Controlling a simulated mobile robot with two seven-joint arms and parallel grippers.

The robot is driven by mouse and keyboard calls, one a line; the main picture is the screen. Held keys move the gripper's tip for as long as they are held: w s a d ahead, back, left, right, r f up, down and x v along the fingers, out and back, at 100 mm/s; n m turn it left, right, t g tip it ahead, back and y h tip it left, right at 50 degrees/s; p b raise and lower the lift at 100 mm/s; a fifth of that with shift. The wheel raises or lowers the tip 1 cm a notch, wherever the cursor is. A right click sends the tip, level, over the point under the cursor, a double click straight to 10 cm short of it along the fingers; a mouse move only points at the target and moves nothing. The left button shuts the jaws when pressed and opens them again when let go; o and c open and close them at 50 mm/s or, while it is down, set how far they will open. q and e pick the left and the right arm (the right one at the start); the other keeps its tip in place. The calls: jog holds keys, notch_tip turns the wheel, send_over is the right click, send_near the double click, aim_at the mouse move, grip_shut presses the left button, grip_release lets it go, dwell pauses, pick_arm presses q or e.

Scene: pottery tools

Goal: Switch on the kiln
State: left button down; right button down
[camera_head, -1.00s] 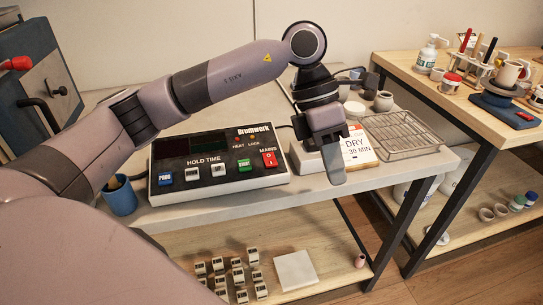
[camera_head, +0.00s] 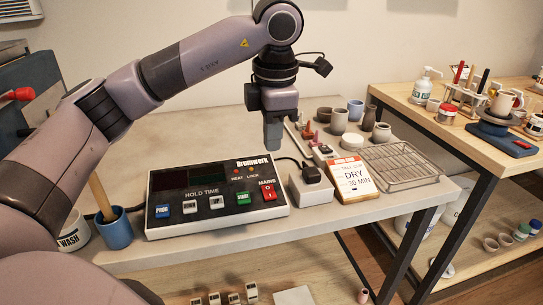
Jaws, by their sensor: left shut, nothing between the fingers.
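The kiln controller (camera_head: 215,196) is a dark box with a light edge on the grey table. My left gripper (camera_head: 272,140) is shut and empty, pointing down above the table behind the controller's right end, apart from the switch. My right gripper is not in view.
A wire rack (camera_head: 402,166) and several small pots lie beyond. A blue cup (camera_head: 115,229) with a tool stands at the left. The table behind the controller is clear.

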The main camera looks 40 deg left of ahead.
aim_at(270, 196)
pick_arm(q)
jog(key=f, duration=0.8)
jog(key=w+a+f, duration=0.1)
jog(key=f, duration=0.3)
jog(key=shift+a+f+p, duration=0.1)
jog(key=shift+f+p, duration=0.2)
jog(key=shift+f, duration=0.05)
jog(key=shift+f+b, duration=0.3)
jog(key=shift+b, duration=0.05)
jog(key=shift+s, duration=0.1)
jog(key=shift+w+a+r, duration=0.35)
jog(key=shift+w+a, duration=0.2)
